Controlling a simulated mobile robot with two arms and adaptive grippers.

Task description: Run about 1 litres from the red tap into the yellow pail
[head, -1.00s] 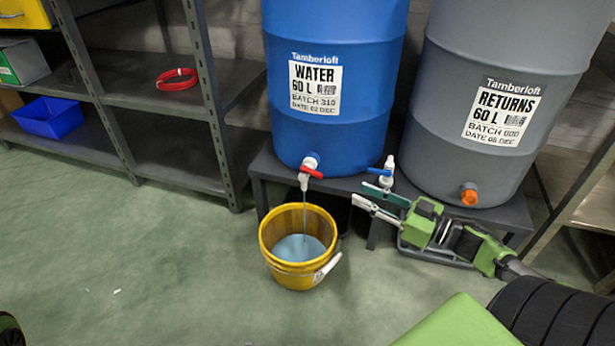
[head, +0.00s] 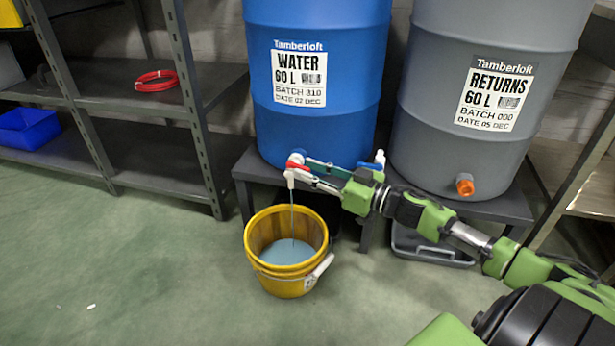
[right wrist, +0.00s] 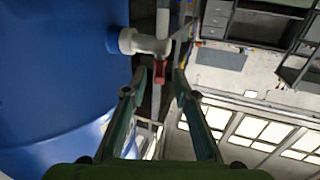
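The red tap (head: 292,165) is on the blue water barrel (head: 318,40), and a thin stream falls from its white spout. The yellow pail (head: 262,268) stands upright on the floor below, and the stream lands inside it. Pale blue water (head: 287,252) covers the pail's bottom part. My right gripper (head: 308,172) is at the tap with its fingers apart. In the right wrist view the red lever (right wrist: 160,72) shows between the open fingertips (right wrist: 154,84); I cannot tell if they touch it. My left gripper is out of view.
A blue-handled tap (head: 377,160) sits close behind my right gripper. The grey returns barrel (head: 450,150) with an orange outlet (head: 464,185) stands right on the same low bench (head: 490,208). A black tray (head: 430,249) lies below.

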